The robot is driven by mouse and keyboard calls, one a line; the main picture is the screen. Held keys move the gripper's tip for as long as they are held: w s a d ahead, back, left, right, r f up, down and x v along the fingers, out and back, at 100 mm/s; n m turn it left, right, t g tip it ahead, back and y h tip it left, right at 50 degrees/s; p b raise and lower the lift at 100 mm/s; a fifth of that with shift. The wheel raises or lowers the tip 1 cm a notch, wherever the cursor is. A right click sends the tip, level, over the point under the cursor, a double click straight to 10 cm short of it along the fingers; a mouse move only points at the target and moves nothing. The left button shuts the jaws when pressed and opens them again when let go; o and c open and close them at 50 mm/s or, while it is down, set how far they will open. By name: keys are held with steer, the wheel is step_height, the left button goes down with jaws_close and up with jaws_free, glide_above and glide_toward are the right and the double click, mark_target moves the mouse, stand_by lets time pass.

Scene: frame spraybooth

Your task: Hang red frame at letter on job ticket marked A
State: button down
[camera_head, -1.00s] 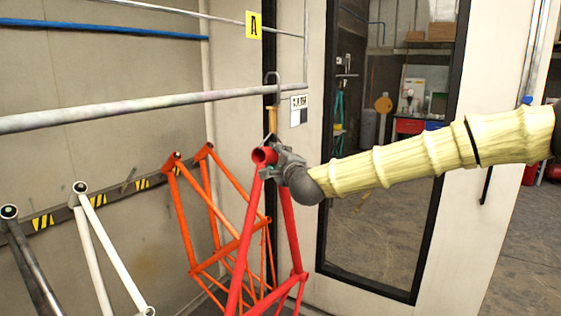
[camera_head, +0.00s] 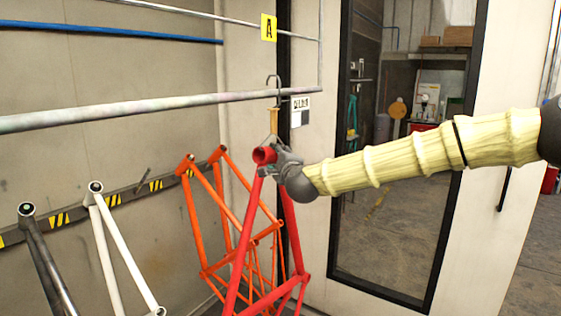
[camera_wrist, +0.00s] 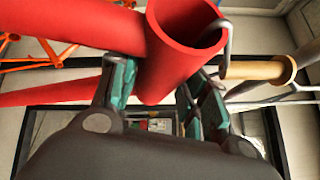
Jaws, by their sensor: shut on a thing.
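The red frame (camera_head: 240,235) hangs from my gripper (camera_head: 279,163), which is shut on it near the top by its open round tube end. In the wrist view the green-lined fingers (camera_wrist: 160,88) lie either side of the red tube (camera_wrist: 183,45). A hook with a tan sleeve (camera_head: 274,122) rises from the frame's top; its grey curved upper end is at the horizontal rail (camera_head: 150,108), near the rail's right end. Whether the hook bears on the rail I cannot tell. The yellow tag marked A (camera_head: 268,28) is above the hook, at the upper thin rail.
Orange frames (camera_head: 205,215) stand behind and left of the red frame. A white frame (camera_head: 108,240) and a dark frame (camera_head: 45,255) are further left. A small white job ticket (camera_head: 300,111) is right of the hook. A black-framed glass door (camera_head: 395,200) stands behind my arm.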

steer(key=shift+w+a+r, duration=0.2)
steer(key=shift+w+a, duration=0.4)
steer(key=shift+a, duration=0.25)
steer(key=shift+f+b, duration=1.45)
steer(key=shift+b, duration=0.15)
steer(key=c, duration=0.6)
jaws_free()
steer(key=shift+c, duration=0.2)
steer(key=shift+f, duration=0.15)
